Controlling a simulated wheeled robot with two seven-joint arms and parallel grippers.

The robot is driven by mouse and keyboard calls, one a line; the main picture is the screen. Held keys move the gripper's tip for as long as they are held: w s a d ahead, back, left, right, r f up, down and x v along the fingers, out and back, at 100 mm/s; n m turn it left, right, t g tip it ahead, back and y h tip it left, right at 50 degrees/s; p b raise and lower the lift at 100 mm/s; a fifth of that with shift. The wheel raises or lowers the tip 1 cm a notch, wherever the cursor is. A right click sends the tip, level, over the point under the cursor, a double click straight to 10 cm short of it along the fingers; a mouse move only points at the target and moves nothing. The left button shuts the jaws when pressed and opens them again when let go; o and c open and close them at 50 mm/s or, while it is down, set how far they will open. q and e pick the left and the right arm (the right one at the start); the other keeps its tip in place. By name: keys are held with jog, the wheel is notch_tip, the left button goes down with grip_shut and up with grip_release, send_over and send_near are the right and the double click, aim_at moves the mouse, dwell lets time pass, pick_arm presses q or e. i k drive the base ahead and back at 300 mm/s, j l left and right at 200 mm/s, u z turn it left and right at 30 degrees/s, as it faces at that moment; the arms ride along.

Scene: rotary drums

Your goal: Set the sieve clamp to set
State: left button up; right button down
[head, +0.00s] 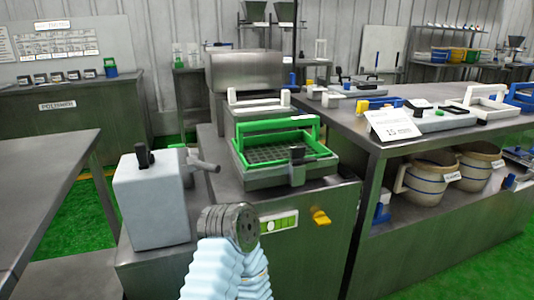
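A green sieve frame (264,127) with a handle stands over a dark mesh (272,153) in a grey tray on the steel machine. A dark clamp lever with a black knob (297,154) sits at the tray's front right corner. It looks upright; I cannot tell its setting. One arm of mine in a pale blue sleeve comes up from the bottom, left of centre, and seems to be the left. Its grey ribbed end (230,226) is in front of the machine, apart from the clamp. Its fingers are hidden. My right gripper is out of view.
A pale box (152,205) with a black lever stands left of the sieve. A steel bench (352,133) with a "15 mm" card (394,125) flanks the right.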

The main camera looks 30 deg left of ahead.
aim_at(297, 154)
jog(key=u, duration=0.75)
